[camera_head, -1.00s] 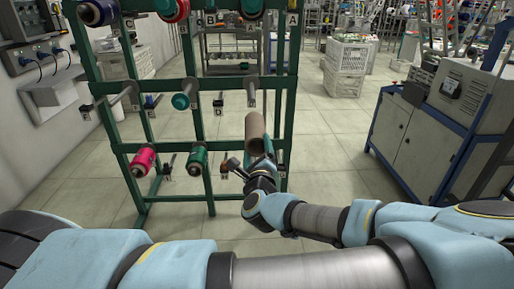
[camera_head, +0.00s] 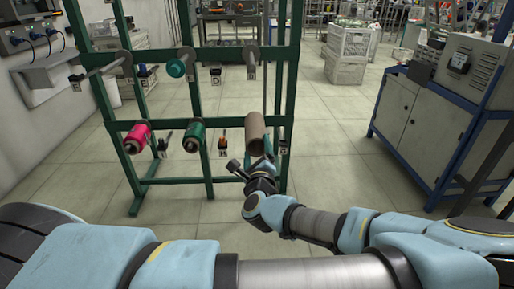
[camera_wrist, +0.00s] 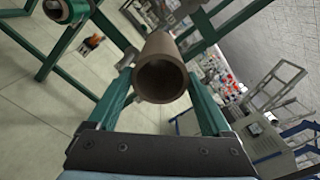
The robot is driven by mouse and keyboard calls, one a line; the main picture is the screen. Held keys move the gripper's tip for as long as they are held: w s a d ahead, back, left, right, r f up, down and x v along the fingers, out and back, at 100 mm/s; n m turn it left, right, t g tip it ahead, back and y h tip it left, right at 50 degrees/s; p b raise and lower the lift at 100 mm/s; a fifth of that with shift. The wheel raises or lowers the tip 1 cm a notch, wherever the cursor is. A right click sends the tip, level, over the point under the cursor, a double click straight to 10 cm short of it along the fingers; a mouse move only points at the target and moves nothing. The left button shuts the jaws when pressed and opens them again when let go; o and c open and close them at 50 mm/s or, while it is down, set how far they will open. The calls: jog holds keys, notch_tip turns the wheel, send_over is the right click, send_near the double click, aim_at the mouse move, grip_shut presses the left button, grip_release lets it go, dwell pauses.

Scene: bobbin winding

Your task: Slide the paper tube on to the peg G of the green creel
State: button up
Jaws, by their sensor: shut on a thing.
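The paper tube (camera_head: 256,132) is brown and hollow, in front of the lower right part of the green creel (camera_head: 290,95). My gripper (camera_head: 262,166) is shut on it. In the wrist view the tube (camera_wrist: 161,72) shows its dark open end towards the camera, between the two fingers of my gripper (camera_wrist: 160,100). A small label (camera_head: 283,147) sits on the creel just right of the tube; its letter is too small to read. No peg shows clearly behind the tube, so I cannot tell whether the tube is around peg G or short of it.
A pink bobbin (camera_head: 138,137) and a green bobbin (camera_head: 194,136) sit on the creel's lower row, left of the tube. A blue-framed cabinet (camera_head: 425,120) stands to the right. The floor between is clear.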

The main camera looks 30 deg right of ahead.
notch_tip(320, 180, down, 10)
jog(key=b, duration=0.8)
jog(key=shift+f, duration=0.25)
notch_tip(320, 180, down, 8)
jog(key=b, duration=0.6)
jog(key=shift+r, duration=0.15)
